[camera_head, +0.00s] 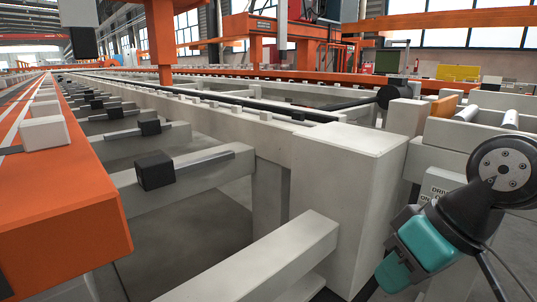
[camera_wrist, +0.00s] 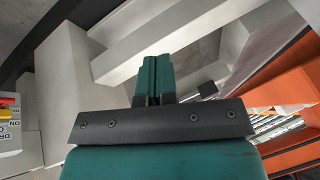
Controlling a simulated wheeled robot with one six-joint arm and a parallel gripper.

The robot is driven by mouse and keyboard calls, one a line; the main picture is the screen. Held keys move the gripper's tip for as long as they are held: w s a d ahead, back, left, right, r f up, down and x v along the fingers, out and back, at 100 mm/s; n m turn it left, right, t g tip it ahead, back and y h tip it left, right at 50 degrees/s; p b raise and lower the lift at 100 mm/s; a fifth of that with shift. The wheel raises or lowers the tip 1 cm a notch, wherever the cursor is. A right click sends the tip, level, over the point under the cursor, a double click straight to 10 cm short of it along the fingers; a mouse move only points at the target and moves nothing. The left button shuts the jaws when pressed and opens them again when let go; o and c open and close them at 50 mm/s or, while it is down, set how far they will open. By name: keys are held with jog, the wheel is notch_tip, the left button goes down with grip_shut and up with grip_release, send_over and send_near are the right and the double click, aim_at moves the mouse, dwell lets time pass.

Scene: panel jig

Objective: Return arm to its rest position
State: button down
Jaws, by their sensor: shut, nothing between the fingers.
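My arm shows at the right side of the head view, with a black wrist and a teal hand. My gripper (camera_head: 391,272) is at the lower end of it and points down and to the left, beside the pale block-shaped post of the jig. In the wrist view my gripper (camera_wrist: 154,76) has its two teal fingers together with nothing between them. The pale jig post (camera_head: 345,165) stands just left of the hand in the head view. Whether the hand touches it cannot be told.
A pale beam (camera_head: 265,262) runs low in front. An orange rail (camera_head: 60,205) lies at the left, with a black block (camera_head: 154,170) on a crossbar beyond it. A labelled box (camera_head: 438,184) sits behind my arm; red and yellow controls (camera_wrist: 8,104) show in the wrist view.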

jog(key=s+a+r+n+g+p, duration=0.2)
jog(key=s+a+r+p, duration=0.1)
jog(key=s+r, duration=0.3)
notch_tip(320, 180, up, 36)
jog(key=p, duration=3.7)
jog(key=shift+s+d+f+h, duration=0.15)
jog(key=shift+s+f+h, duration=0.05)
jog(key=shift+h, duration=0.2)
jog(key=shift+d, duration=0.1)
